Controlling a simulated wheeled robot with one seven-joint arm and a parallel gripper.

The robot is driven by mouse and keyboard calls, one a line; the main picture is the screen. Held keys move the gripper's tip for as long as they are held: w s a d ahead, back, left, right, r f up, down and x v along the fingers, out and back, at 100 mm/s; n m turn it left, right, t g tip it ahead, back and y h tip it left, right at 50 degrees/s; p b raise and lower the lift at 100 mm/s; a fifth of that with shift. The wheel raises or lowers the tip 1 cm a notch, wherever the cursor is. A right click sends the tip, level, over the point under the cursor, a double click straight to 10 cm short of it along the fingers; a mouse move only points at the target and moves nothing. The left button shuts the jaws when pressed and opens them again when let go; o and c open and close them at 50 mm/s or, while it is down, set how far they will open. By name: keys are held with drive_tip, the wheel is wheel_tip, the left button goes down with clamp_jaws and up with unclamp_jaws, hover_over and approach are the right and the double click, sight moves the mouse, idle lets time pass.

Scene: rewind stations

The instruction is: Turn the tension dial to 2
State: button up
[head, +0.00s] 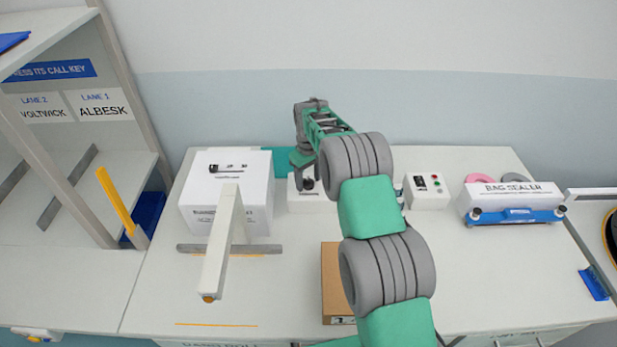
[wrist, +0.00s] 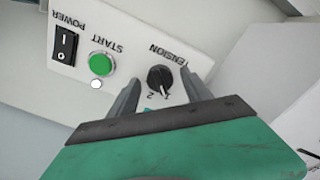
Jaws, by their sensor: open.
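The tension dial (wrist: 160,78) is a round black knob on a white panel (wrist: 128,62), seen upside down in the wrist view under the word TENSION. The marks 1 and 2 are printed beside it; I cannot tell surely which one its pointer faces. My gripper (wrist: 161,84) is open, with one grey finger on each side of the dial; contact is not clear. In the head view my gripper (head: 304,178) is over the small white control box (head: 303,203), partly hiding its front.
On the same panel are a green START button (wrist: 101,64) and a black POWER switch (wrist: 66,44). A large white box (head: 227,190) stands left, another small control box (head: 427,192) right, then a bag sealer (head: 513,203). A brown carton (head: 333,285) lies in front.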

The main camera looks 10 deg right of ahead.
drive_tip(key=shift+c, duration=0.6)
clamp_jaws()
drive_tip(key=shift+b, duration=0.3)
drive_tip(key=shift+f+m+b, duration=0.15)
drive_tip(key=shift+m+b, duration=0.35)
drive_tip(key=shift+m, duration=0.1)
drive_tip(key=shift+m+b, duration=0.9)
drive_tip(key=shift+m, duration=0.2)
drive_tip(key=m+b, duration=0.2)
drive_tip(key=m, duration=0.3)
drive_tip(key=shift+r+m, duration=0.2)
drive_tip(key=shift+m, duration=0.1)
